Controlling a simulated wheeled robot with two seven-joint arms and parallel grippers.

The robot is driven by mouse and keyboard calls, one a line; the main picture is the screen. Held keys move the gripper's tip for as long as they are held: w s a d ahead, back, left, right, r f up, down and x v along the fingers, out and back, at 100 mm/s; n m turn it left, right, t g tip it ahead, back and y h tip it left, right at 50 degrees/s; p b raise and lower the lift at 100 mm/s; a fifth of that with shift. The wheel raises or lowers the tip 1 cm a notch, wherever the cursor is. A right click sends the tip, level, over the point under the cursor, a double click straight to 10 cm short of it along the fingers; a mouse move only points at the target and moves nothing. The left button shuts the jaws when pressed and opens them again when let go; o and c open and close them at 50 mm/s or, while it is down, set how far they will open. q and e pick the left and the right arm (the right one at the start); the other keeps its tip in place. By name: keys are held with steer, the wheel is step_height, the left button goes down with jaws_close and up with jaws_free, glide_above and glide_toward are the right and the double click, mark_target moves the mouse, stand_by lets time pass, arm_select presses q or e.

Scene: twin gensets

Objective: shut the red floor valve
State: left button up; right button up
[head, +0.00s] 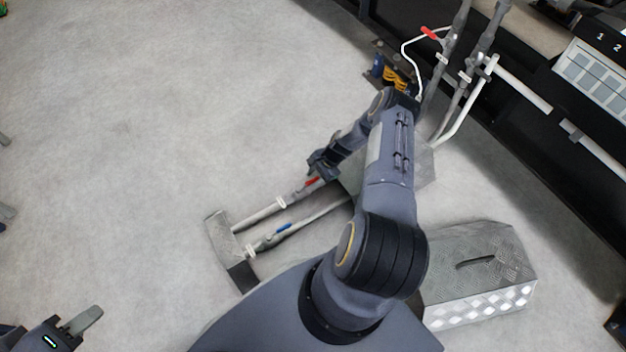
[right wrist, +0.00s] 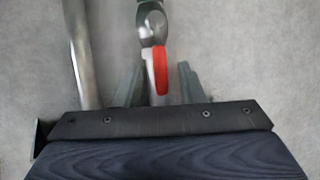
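The red floor valve handle (head: 312,182) shows in the head view on the upper of two grey floor pipes, just left of my right gripper (head: 316,170). In the right wrist view the red handle (right wrist: 160,70) lies lengthwise between the two fingers of my right gripper (right wrist: 157,85). The fingers are apart, with a gap to the handle on each side.
A blue handle (head: 284,228) sits on the lower floor pipe. Both pipes meet a grey metal block (head: 222,236). A tread-plate step box (head: 490,268) stands at right. Upright pipes with another red handle (head: 429,33) stand at the back. Open floor lies to the left.

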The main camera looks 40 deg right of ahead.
steer(key=shift+w+a+f, duration=0.15)
steer(key=shift+a+f, duration=0.05)
steer(key=shift+f, duration=0.4)
jaws_close()
